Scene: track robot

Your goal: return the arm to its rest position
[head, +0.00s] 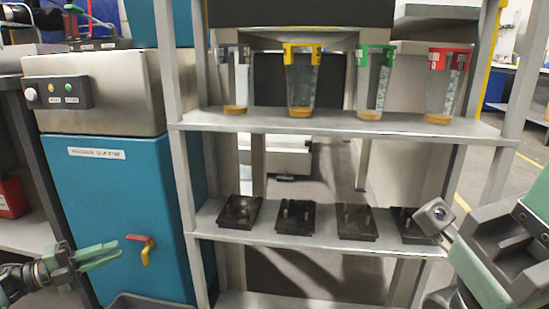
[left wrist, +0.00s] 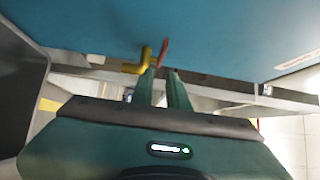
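My left gripper (head: 119,250) is at the lower left of the head view, in front of the blue cabinet. Its two green fingers point right, near a valve with a red handle and yellow body (head: 146,250). In the left wrist view the fingers (left wrist: 162,72) stand apart with an empty gap between them. The valve (left wrist: 146,62) shows just beyond the tips there; whether they touch cannot be told. Part of my right arm (head: 500,250) fills the lower right of the head view, green and grey. Its fingers do not show.
The blue cabinet (head: 110,200) carries a steel control box (head: 120,95). A grey shelf rack (head: 330,122) stands ahead. Several cups with coloured rims, such as the yellow one (head: 300,85), are on its upper shelf. Several dark trays (head: 296,218) sit below. A red box (head: 12,198) is far left.

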